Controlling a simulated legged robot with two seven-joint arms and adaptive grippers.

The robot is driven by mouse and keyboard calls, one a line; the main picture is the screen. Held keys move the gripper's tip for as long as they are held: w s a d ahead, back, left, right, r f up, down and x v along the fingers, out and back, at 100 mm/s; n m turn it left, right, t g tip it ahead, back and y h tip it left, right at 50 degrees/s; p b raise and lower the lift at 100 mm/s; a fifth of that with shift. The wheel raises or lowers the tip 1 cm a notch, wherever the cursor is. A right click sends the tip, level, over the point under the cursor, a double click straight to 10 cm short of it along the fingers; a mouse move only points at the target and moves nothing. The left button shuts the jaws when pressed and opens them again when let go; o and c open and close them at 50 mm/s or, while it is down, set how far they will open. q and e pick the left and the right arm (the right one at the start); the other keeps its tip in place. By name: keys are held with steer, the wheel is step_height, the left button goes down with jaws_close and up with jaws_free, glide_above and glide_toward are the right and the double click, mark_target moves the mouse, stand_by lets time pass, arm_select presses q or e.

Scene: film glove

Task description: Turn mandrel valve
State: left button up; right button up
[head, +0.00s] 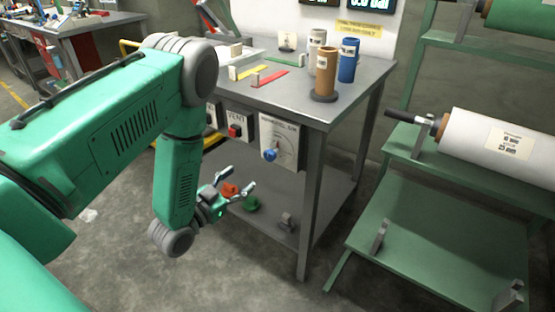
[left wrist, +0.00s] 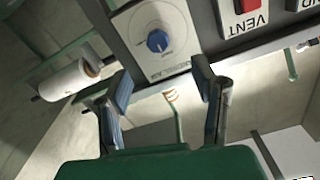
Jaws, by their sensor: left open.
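The mandrel valve is a blue knob (head: 270,154) on a light grey dial panel (head: 287,143) at the front of the grey bench. In the left wrist view the blue knob (left wrist: 157,41) sits above the space between my fingers, on its dial plate (left wrist: 175,62). My left gripper (head: 238,180) is open and empty, below and to the left of the knob in the head view, apart from it. Its spread fingers (left wrist: 162,78) show in the left wrist view with nothing between them. My right gripper is in neither view.
A VENT panel with a red switch (head: 235,131) is just left of the dial. The bench (head: 300,107) carries brown, blue and grey cylinders. Its lower shelf (head: 325,190) holds small coloured parts. A green rack with a white roll (head: 475,140) stands at right.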

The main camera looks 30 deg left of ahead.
mark_target(267, 158)
arm_select(q)
steer(key=w, duration=0.3)
steer(key=w+d+b, duration=0.1)
steer(key=w, duration=0.3)
steer(key=w+d, duration=0.1)
steer(key=w, duration=0.3)
steer(key=shift+w+d+r+b, duration=0.15)
steer(key=shift+r+b, duration=0.1)
steer(key=shift+b, duration=0.1)
steer(key=shift+w+a+f, duration=0.15)
steer(key=shift+w+a, duration=0.25)
steer(key=shift+w, duration=0.15)
steer(key=shift+w+a+f, duration=0.1)
steer(key=shift+a, duration=0.2)
steer(key=shift+d, duration=0.2)
steer(key=shift+c, duration=1.2)
steer(key=shift+d, duration=0.25)
steer(key=c, duration=0.9)
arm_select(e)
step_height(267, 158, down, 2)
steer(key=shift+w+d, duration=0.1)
